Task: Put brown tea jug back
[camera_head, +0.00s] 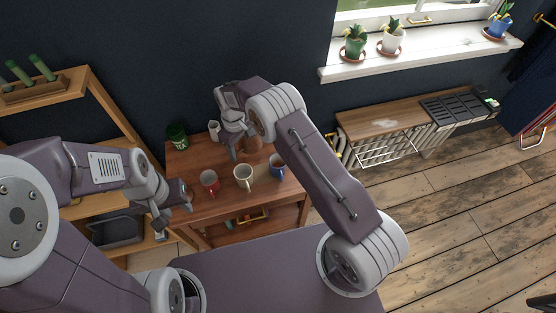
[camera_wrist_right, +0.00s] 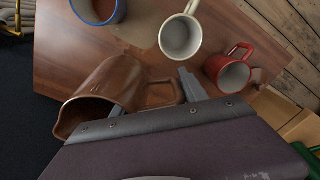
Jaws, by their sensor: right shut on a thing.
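The brown tea jug (camera_wrist_right: 112,84) is at my right gripper (camera_wrist_right: 160,95) in the right wrist view, which is shut on its handle (camera_wrist_right: 164,93). In the head view the jug (camera_head: 253,143) shows partly behind my right gripper (camera_head: 234,148), over the back right of the small wooden table (camera_head: 222,208). I cannot tell whether its base touches the tabletop. My left gripper (camera_head: 174,208) is empty at the table's left edge, its fingers apart.
A red mug (camera_head: 209,181), a cream mug (camera_head: 244,176) and a blue mug (camera_head: 277,168) stand in front of the jug. A wooden shelf (camera_head: 85,85) stands to the left.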

